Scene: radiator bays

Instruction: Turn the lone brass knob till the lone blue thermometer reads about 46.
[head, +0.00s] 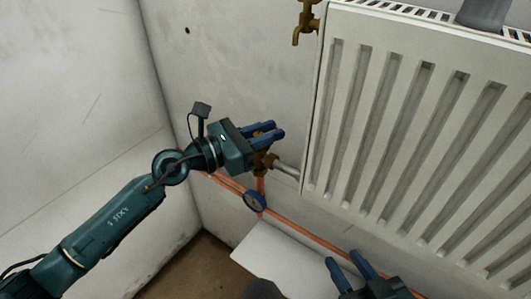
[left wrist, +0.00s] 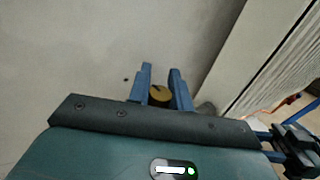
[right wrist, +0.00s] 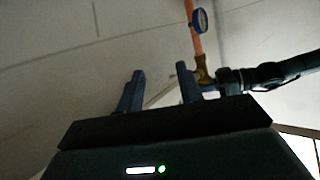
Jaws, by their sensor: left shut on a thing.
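The brass knob (left wrist: 160,96) sits between the fingers of my left gripper (left wrist: 160,70), which is shut on it. In the head view my left gripper (head: 268,132) is at the brass valve (head: 265,163) beside the radiator's lower left corner; its fingers partly hide the knob. The blue thermometer (head: 255,201) is on the copper pipe just below the valve. It also shows in the right wrist view (right wrist: 201,20); its reading is too small to tell. My right gripper (head: 348,264) is open and empty, low in front of the radiator.
The white ribbed radiator (head: 400,130) fills the right side. A brass tap (head: 306,22) is on the wall near its top left corner. Copper pipes (head: 300,229) run low along the wall. A pale panel (head: 270,250) lies below them. The left wall is bare.

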